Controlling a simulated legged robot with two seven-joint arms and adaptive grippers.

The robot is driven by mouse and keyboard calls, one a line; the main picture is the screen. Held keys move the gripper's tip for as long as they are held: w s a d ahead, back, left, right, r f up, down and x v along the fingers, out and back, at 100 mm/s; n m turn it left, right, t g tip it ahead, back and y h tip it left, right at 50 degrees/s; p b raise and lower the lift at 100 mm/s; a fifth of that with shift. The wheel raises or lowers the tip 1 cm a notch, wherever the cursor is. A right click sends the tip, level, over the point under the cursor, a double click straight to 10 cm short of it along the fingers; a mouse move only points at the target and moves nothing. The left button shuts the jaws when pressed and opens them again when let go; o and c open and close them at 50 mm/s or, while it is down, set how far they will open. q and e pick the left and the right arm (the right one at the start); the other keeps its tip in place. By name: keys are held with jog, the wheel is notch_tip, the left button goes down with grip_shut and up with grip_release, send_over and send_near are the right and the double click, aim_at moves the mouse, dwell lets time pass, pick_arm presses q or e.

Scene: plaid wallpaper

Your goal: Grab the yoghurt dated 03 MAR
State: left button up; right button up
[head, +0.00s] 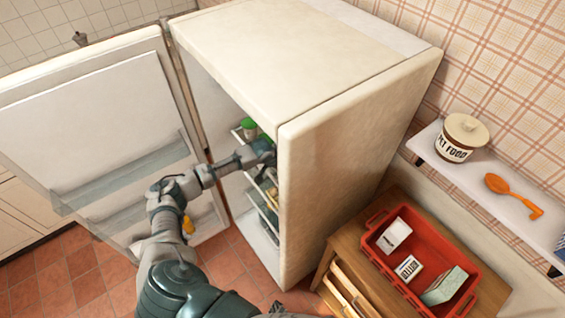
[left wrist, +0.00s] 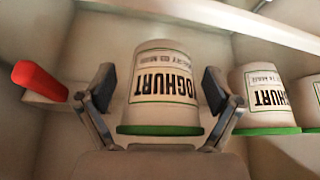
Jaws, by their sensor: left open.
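In the left wrist view a white yoghurt pot (left wrist: 160,85) with a green rim stands between the fingers of my left gripper (left wrist: 160,92). The gripper is open, one finger on each side of the pot. The pot's small date print appears upside down and is hard to read; it may say 03 MAR. A second yoghurt pot (left wrist: 264,98) stands to the right, its date line partly legible as MAR. In the head view my left arm reaches into the open fridge (head: 345,110), and the gripper is hidden inside. My right gripper is not seen.
A third pot (left wrist: 313,95) is cut off at the right edge. A red object (left wrist: 40,80) lies left of the gripper. The fridge door (head: 95,125) stands open at left. A red crate (head: 385,262) with several packages sits right of the fridge, below a shelf (head: 505,195).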

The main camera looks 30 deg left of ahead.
pick_arm(q)
jog(key=shift+d, duration=0.2)
jog(key=shift+c, duration=0.7)
jog(key=shift+a, duration=0.1)
jog(key=c, duration=0.4)
jog(key=shift+a, duration=0.25)
jog(key=c, duration=0.7)
jog(key=shift+s+a+f, duration=0.1)
jog(key=shift+s, duration=0.05)
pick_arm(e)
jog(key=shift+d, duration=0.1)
pick_arm(q)
jog(key=shift+d, duration=0.2)
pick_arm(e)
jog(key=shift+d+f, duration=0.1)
